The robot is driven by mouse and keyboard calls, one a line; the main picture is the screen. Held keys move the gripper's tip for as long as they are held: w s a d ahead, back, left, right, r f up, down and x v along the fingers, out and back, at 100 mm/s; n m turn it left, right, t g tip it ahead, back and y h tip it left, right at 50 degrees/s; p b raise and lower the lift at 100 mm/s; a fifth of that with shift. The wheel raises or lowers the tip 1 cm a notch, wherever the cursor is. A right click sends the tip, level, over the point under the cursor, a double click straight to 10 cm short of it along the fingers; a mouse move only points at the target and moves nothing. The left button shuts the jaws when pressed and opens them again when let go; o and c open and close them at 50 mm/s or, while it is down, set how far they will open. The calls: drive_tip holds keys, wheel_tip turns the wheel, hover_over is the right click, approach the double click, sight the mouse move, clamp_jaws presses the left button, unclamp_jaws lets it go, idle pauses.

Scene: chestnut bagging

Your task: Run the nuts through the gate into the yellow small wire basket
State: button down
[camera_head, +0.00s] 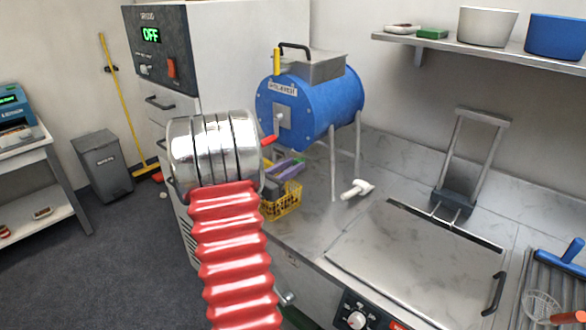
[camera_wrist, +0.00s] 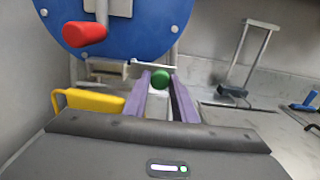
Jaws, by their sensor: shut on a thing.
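The blue drum (camera_head: 318,100) stands on legs on the counter, with a grey plate and a red-handled crank (camera_head: 268,139) on its front. The small yellow wire basket (camera_head: 284,204) sits below the drum's front, partly hidden by my arm; a yellow part shows at left in the wrist view (camera_wrist: 78,98). My gripper (camera_wrist: 160,77) has purple fingers, shut on a green knob (camera_wrist: 160,75) at the drum's lower front, by a thin pale bar (camera_wrist: 138,66). In the head view, the fingers (camera_head: 289,168) are just above the basket. No nuts are visible; the basket's inside is mostly hidden.
A white-handled tool (camera_head: 357,188) lies on the counter right of the drum's legs. Farther right is a flat metal plate (camera_head: 415,260) with an upright frame. A grey cabinet with an OFF display (camera_head: 160,45) stands behind left.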

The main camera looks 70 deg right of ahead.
drive_tip(key=c, duration=1.5)
unclamp_jaws()
drive_tip(key=shift+w, duration=0.25)
drive_tip(key=shift+o, duration=0.2)
drive_tip(key=v, duration=1.3)
drive_tip(key=shift+a, duration=0.4)
